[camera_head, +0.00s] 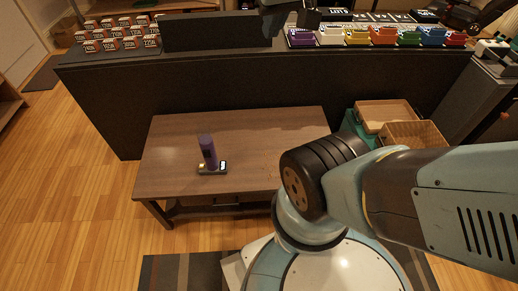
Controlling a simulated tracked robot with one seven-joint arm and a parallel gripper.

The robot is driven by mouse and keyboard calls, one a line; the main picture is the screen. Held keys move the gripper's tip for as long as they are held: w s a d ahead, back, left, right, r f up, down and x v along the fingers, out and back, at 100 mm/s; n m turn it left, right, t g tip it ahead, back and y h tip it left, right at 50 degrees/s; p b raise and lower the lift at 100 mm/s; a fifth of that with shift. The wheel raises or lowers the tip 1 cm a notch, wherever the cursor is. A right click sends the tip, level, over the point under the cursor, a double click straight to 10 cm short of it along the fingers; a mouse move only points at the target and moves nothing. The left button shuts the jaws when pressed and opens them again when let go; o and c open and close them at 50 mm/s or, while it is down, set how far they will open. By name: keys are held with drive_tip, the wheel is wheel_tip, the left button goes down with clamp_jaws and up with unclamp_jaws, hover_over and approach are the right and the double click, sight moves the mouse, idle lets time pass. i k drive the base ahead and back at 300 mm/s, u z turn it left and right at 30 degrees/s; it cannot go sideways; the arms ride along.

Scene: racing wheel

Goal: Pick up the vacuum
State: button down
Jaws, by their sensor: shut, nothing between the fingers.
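A purple upright cylinder (208,151), which looks like the vacuum, stands on a small dark base (212,170) on the brown wooden table (250,150). It leans slightly to the left. It is small in the view, so its details are hard to tell. My arm fills the lower right of the view, and its far part runs out past the right edge. I cannot make out my gripper in this view. Nothing of my arm touches the purple thing.
A long black counter (110,75) stands behind the table, with small boxes (115,42) and a row of coloured items (375,37) on top. Dark shapes at the top middle are unclear. Wooden crates (383,115) stand right of the table. Open floor (60,190) lies at left.

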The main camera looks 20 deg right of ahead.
sight(213, 167)
drive_tip(key=u, duration=1.45)
drive_tip(key=k, duration=0.35)
drive_tip(key=u, duration=0.15)
